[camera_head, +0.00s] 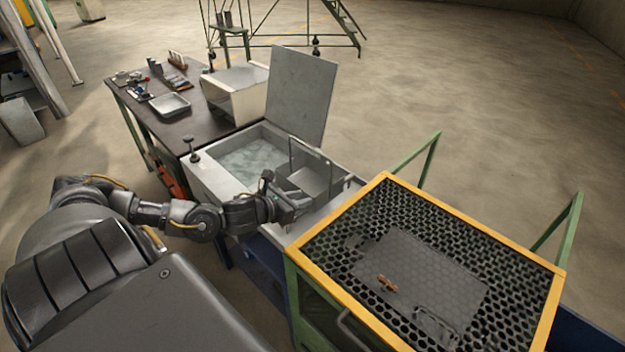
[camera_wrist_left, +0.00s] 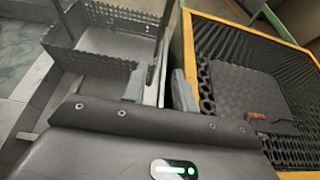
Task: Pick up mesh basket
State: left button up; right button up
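A grey metal mesh basket (camera_head: 308,180) with a tall handle stands at the right end of the open tank. In the left wrist view the basket (camera_wrist_left: 112,45) is at the upper left, with its jagged rim and upright handle bars showing. My left gripper (camera_head: 296,204) is at the near side of the basket, close to it. In the left wrist view the two fingers of this gripper (camera_wrist_left: 159,90) are apart, beside the basket's right end. I cannot tell whether a finger touches the handle. My right gripper is not in view.
The tank (camera_head: 200,186) holds pale liquid and has a raised lid (camera_head: 300,92). A yellow-framed mesh-topped stand (camera_head: 335,218) is at the right, with a flat dark tray (camera_head: 440,270) and a small orange piece (camera_head: 387,284). A worktable (camera_head: 185,122) stands behind left.

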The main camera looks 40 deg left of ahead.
pick_arm(q)
jog(key=p+x, duration=0.1)
jog(key=x, duration=0.2)
jog(key=shift+r, duration=0.15)
jog(key=p+x, duration=0.1)
jog(key=x, duration=0.5)
jog(key=shift+w+f+p, duration=0.25)
jog(key=shift+p, duration=0.05)
jog(key=shift+w+f, duration=0.2)
jog(key=shift+w, duration=0.1)
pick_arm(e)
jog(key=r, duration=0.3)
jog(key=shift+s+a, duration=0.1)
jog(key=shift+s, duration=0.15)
pick_arm(q)
jog(key=shift+s, duration=0.1)
grip_shut()
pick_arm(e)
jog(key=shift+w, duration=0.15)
